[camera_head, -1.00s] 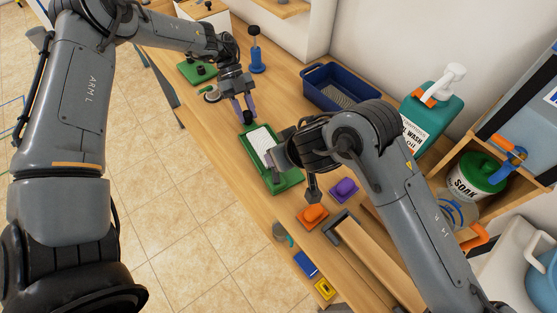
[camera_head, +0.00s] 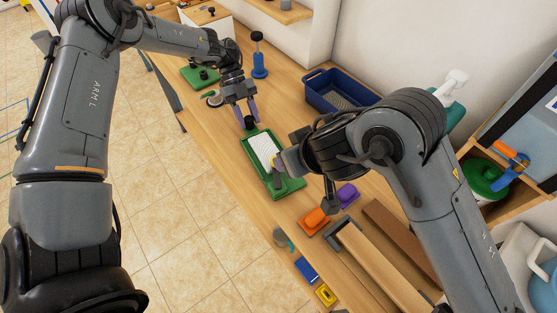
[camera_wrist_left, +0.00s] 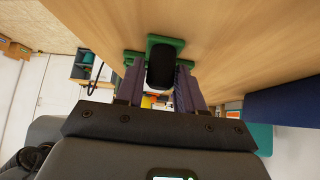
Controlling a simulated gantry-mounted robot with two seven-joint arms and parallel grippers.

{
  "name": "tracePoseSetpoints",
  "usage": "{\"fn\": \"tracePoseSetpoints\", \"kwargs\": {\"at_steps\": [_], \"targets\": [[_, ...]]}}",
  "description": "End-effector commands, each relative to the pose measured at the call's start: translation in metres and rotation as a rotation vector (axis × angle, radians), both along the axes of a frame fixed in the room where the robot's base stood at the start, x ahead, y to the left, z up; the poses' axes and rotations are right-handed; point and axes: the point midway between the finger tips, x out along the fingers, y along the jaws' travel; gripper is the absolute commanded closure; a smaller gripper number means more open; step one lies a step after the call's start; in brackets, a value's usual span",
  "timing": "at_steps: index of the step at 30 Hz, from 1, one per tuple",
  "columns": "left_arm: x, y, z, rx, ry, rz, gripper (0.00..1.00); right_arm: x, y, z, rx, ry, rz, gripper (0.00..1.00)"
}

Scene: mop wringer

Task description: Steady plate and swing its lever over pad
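The green plate (camera_head: 291,187) lies on the wooden bench with a white ribbed pad (camera_head: 263,150) on it. A black lever knob (camera_head: 250,123) stands at the plate's far end; it also shows in the left wrist view (camera_wrist_left: 160,66). My left gripper (camera_head: 247,116) is open, its purple fingers on either side of the knob, with gaps visible in the left wrist view (camera_wrist_left: 159,88). My right gripper (camera_head: 279,169) is at the plate's right side, near its near end. Its fingertips are partly hidden, and contact with the plate cannot be told.
A blue tray (camera_head: 338,91), a blue post with a black knob (camera_head: 259,58) and another green plate (camera_head: 196,77) stand farther back. Orange (camera_head: 315,219) and purple (camera_head: 347,195) blocks and a wooden beam (camera_head: 378,268) lie nearer. The bench's left edge is close to the plate.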

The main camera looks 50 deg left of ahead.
Motion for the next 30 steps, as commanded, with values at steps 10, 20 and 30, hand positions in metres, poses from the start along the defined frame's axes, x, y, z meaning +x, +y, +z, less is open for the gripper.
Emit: {"fn": "tracePoseSetpoints", "kwargs": {"at_steps": [10,20,30], "targets": [[0.0,0.0,0.001,0.0,0.0,0.0,0.4,0.0,0.0,0.0,0.0,0.0,0.0,0.46],[0.004,0.012,0.016,0.001,-0.003,0.001,0.4,0.0,0.0,0.0,0.0,0.0,0.0,0.46],[0.01,0.051,0.061,0.002,-0.003,0.001,0.4,0.0,0.0,0.0,0.0,0.0,0.0,0.46]]}}
